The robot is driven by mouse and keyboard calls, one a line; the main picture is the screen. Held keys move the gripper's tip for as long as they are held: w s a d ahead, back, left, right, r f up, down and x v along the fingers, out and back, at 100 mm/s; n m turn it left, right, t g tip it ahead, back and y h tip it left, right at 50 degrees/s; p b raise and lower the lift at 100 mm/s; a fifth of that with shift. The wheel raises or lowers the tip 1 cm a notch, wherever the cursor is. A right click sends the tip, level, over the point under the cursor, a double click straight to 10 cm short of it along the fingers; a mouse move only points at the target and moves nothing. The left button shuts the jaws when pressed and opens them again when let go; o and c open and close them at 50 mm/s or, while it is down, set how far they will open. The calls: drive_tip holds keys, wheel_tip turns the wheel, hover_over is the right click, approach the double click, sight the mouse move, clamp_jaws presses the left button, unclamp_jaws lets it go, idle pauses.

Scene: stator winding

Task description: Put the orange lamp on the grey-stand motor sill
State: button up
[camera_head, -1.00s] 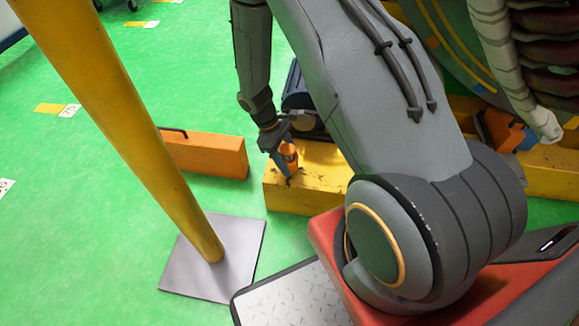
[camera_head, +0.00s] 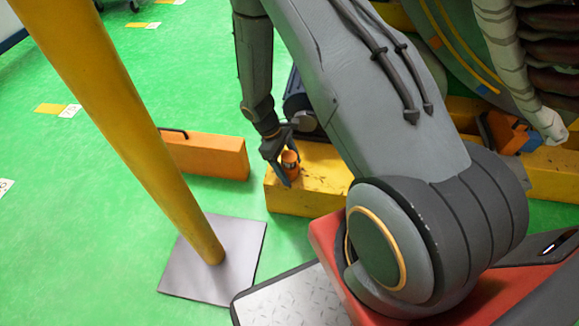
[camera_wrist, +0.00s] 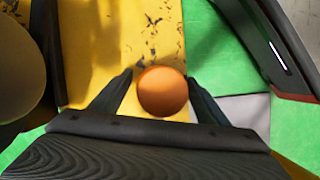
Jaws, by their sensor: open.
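The orange lamp (camera_head: 290,161) stands upright on the near left end of the yellow sill (camera_head: 318,190). My gripper (camera_head: 279,172) is open around it, with a finger on either side. In the wrist view the lamp's round orange top (camera_wrist: 163,92) lies between the two dark fingertips. The fingers look slightly apart from it, though contact on the far side is hard to tell. The yellow surface (camera_wrist: 120,40) shows beneath, with worn dark marks.
A dark round motor (camera_head: 299,105) stands on the sill just behind the lamp. An orange block with a handle (camera_head: 205,155) lies on the floor to the left. A yellow post (camera_head: 130,120) on a grey plate (camera_head: 235,250) stands in front.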

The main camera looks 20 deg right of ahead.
drive_tip(key=p+v, duration=0.3)
drive_tip(key=v, duration=0.9)
drive_tip(key=shift+d+r, duration=0.1)
drive_tip(key=shift+r, duration=0.05)
